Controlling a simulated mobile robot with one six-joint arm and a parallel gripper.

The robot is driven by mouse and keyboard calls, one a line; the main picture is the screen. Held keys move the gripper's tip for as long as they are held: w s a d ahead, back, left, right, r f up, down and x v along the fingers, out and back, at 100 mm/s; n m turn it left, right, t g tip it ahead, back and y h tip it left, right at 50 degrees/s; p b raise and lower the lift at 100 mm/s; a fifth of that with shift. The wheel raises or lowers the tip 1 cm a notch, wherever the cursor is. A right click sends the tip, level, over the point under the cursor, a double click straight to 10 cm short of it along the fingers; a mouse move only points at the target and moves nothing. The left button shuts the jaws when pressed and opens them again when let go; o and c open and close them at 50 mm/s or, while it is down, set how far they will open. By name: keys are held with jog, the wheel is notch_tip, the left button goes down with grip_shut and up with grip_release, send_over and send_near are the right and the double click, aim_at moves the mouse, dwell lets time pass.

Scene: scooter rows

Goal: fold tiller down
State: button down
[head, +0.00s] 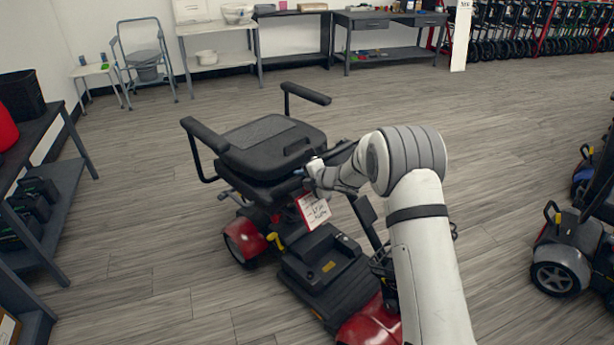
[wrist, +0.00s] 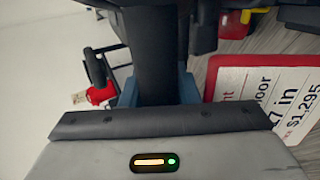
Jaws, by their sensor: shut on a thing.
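A red and black mobility scooter (head: 325,270) stands in the middle of the floor in the head view. Its tiller (head: 366,214) is a dark post at the front, leaning back toward the black seat (head: 270,140). My gripper (head: 306,173) is low at the seat's front edge, partly hidden by my own wrist. In the wrist view my gripper (wrist: 158,92) has its blue-grey fingers on both sides of a thick black bar (wrist: 156,45), which seems to be part of the tiller. My arm hides much of the tiller and the scooter's front.
A price card (head: 313,208) hangs by the gripper and also shows in the wrist view (wrist: 265,95). Another scooter (head: 562,260) stands at right. A dark shelf (head: 50,215) is at left; workbenches (head: 388,20) line the back wall. Floor around the seat is clear.

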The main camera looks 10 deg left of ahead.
jog(key=shift+w+r, duration=0.15)
jog(key=c, duration=1.1)
grip_release()
jog(key=shift+d, duration=0.1)
jog(key=v, duration=0.7)
jog(key=shift+s+d+r, duration=0.1)
jog(key=shift+s+d, duration=0.2)
jog(key=shift+d, duration=0.05)
